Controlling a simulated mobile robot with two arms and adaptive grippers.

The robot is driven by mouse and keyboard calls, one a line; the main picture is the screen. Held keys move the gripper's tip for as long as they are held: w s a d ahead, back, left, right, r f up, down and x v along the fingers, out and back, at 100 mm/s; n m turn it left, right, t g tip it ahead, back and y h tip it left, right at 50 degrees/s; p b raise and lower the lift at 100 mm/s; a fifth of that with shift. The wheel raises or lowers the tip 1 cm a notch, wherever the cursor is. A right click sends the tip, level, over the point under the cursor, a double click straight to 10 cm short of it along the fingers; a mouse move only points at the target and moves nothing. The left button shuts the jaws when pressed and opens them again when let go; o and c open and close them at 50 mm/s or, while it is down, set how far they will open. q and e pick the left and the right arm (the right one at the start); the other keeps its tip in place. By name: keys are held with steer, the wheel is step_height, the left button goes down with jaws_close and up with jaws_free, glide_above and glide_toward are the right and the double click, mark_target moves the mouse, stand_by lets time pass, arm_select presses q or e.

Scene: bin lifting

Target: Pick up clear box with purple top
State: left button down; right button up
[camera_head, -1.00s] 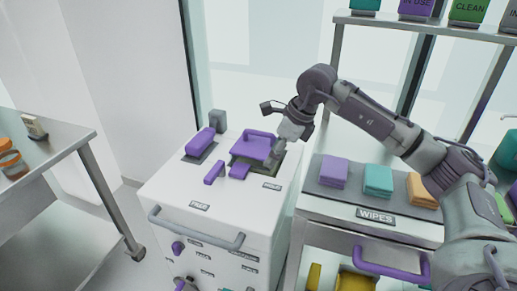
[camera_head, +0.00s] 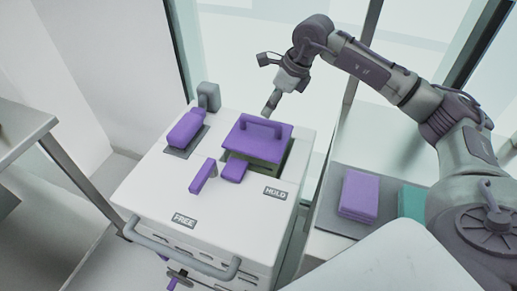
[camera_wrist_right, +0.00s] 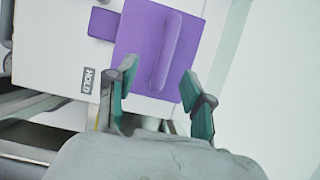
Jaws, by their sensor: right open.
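The clear box with the purple top (camera_head: 258,139) sits on the white cabinet, at the spot labelled HOLD. Its purple lid has a raised bar handle (camera_head: 261,126). Its clear sides are mostly hidden under the lid. My right gripper (camera_head: 270,105) is above and just behind the box in the head view, apart from it. In the right wrist view the open fingers (camera_wrist_right: 162,92) are at the near edge of the purple lid (camera_wrist_right: 150,45), with nothing between them. My left gripper is not in view.
A purple item (camera_head: 186,128) lies on a dark pad to the left. Smaller purple blocks (camera_head: 203,175) are in front of the box. Folded purple wipes (camera_head: 359,194) and teal wipes (camera_head: 411,202) lie right of the cabinet. A metal table (camera_head: 18,130) stands far left.

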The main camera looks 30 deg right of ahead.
mark_target(262, 119)
steer(key=x, duration=0.4)
steer(key=shift+w+f, duration=0.2)
steer(key=shift+f, duration=0.2)
steer(key=x, duration=0.2)
steer(key=p+x, duration=0.1)
steer(key=shift+w+d+f, duration=0.1)
steer(key=shift+w+f, duration=0.2)
steer(key=shift+w, duration=0.05)
steer(key=shift+w+f, duration=0.15)
steer(key=shift+f, duration=0.2)
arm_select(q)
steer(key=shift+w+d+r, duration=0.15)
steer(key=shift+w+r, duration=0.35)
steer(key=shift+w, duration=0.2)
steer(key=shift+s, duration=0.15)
arm_select(e)
steer(key=shift+c, duration=0.2)
steer(key=shift+c, duration=1.2)
jaws_close()
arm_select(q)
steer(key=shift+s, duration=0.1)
